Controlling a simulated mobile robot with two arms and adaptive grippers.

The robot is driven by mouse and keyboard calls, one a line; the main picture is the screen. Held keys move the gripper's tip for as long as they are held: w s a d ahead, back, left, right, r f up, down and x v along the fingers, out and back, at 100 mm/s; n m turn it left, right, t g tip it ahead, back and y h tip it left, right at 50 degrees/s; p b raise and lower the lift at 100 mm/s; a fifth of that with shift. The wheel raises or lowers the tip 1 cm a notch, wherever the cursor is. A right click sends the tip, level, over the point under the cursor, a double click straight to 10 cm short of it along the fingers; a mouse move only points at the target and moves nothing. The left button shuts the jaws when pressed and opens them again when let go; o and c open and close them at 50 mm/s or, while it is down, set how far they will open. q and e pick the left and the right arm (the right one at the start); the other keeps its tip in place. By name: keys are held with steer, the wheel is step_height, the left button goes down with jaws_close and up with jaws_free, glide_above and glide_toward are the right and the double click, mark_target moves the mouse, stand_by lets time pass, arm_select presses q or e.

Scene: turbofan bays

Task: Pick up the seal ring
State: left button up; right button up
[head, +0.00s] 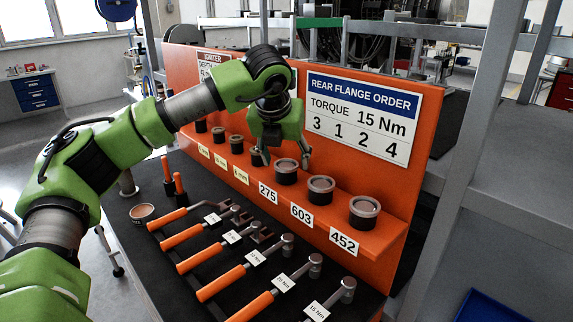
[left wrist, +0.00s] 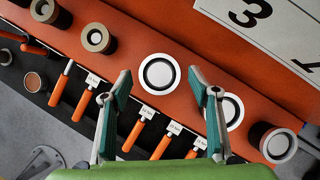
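Three larger round, ring-topped parts stand on the orange shelf behind tags 275 (head: 286,170), 603 (head: 320,189) and 452 (head: 364,211). No tag reads "seal ring", so I cannot tell by name which one is it. My left gripper (head: 285,157) is open and empty, just above the part tagged 275. In the left wrist view, that pale-ringed part (left wrist: 159,74) appears between the spread fingertips of the gripper (left wrist: 160,82). The neighbouring part (left wrist: 232,110) is partly hidden by one finger. My right gripper is out of view.
Smaller round parts (head: 237,144) stand left along the shelf. An orange back panel with a torque sign (head: 365,115) rises behind. Orange-handled wrenches (head: 222,280) and a shallow round dish (head: 142,212) lie on the dark bench. A grey post (head: 470,150) stands right.

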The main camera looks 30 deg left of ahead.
arm_select(q)
steer(key=c, duration=0.9)
steer(key=shift+o, duration=0.2)
steer(key=shift+r, duration=0.1)
